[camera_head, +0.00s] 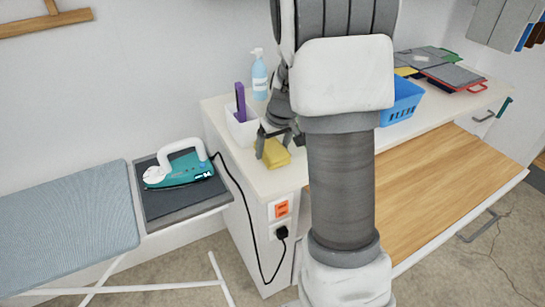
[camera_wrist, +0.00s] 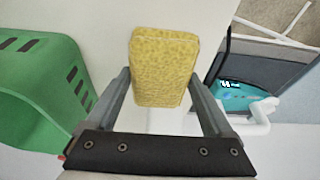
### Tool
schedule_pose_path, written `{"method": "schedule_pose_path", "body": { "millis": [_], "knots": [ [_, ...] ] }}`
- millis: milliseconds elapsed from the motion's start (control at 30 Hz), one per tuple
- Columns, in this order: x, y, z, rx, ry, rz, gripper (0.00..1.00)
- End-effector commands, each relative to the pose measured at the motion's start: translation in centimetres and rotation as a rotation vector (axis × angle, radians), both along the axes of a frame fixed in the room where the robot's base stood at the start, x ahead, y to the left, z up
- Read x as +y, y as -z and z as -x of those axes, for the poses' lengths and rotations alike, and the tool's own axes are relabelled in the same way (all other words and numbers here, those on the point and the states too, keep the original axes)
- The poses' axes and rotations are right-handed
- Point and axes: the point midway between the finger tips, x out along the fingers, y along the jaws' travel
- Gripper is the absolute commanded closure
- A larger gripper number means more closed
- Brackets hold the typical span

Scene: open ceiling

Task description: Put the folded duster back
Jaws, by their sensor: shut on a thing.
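The folded duster (camera_head: 275,154) is a yellow block at the left end of the white counter (camera_head: 268,185). My gripper (camera_head: 277,141) is shut on it from above, beside the white bin. In the wrist view the duster (camera_wrist: 164,65) sits between the two fingers of my gripper (camera_wrist: 162,82), its textured face showing and its far end reaching past the fingertips. I cannot tell whether the duster touches the counter or hangs just above it.
A white bin (camera_head: 241,128) with a purple item and a blue pump bottle (camera_head: 259,75) stand close by. A blue basket (camera_head: 403,100) is right of my arm. A teal iron (camera_head: 180,170) rests left of the counter. The wrist view shows a green slotted container (camera_wrist: 42,90).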

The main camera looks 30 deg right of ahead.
Motion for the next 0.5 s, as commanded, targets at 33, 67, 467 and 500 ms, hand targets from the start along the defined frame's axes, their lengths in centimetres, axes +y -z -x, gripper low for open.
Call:
{"method": "schedule_pose_path", "body": {
  "millis": [33, 67, 467, 500],
  "knots": [
    [0.0, 0.8, 0.1, 0.004, 0.001, -0.001, 0.66],
    [0.0, 1.3, 0.1, 0.004, 0.000, -0.001, 0.66],
    [0.0, 3.2, 0.0, 0.000, -0.001, -0.001, 0.66],
    [0.0, 3.3, 0.0, 0.000, -0.001, -0.001, 0.66]
  ]
}}
